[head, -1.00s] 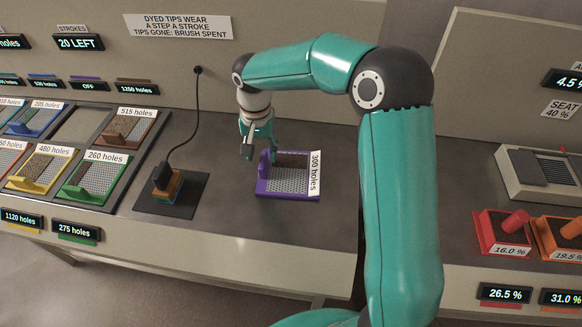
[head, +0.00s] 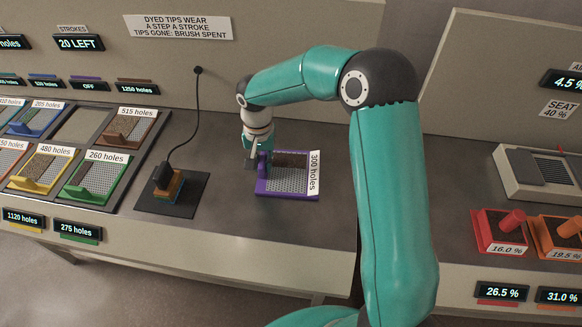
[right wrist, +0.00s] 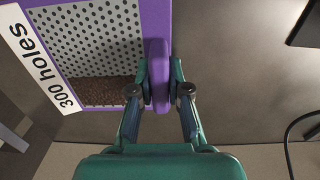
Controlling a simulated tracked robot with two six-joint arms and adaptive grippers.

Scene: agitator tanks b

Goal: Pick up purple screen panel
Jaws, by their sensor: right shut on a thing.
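The purple screen panel (head: 290,192) lies on the grey bench in the head view, with a "300 holes" label on its right side. Its perforated mesh is partly covered by brown material along the far edge. My right gripper (head: 256,162) is at its left side. In the right wrist view, the fingers (right wrist: 159,92) are shut on the upright purple handle of the panel (right wrist: 88,10), one finger on each side. The panel appears to rest on the bench. My left gripper is not in view.
A black mat (head: 172,200) with a corded brush (head: 168,181) lies left of the panel. A tray of coloured panels, including a green one (head: 90,182), is further left. The bench in front of the panel is clear.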

